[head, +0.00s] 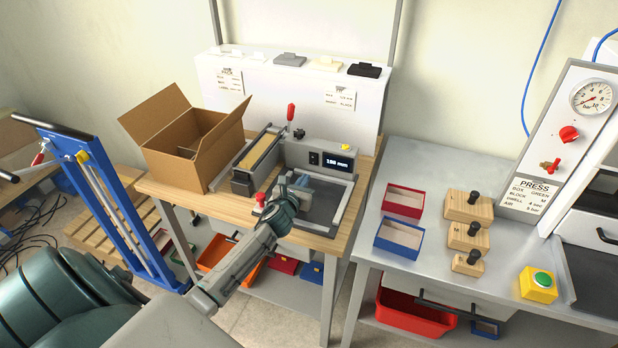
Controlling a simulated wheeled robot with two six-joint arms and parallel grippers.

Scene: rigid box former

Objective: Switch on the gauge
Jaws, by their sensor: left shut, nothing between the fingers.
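A grey bench machine (318,143) stands on the wooden table, with a small dark display (336,162) on its front. The display is lit with pale characters, too small to read surely. A black switch (314,158) sits just left of the display; its position is too small to tell. My left gripper (303,183) is shut and empty, just in front of and below the switch, over the machine's dark bed (322,207). I cannot tell if it touches the machine. A round pressure dial (591,96) is on the press panel at the right. My right gripper is not in view.
An open cardboard box (188,140) and a red-knobbed lever (291,112) stand close to my left gripper. On the grey table are a red tray (404,201), a blue tray (399,237), wooden blocks (468,206) and a green button (541,280).

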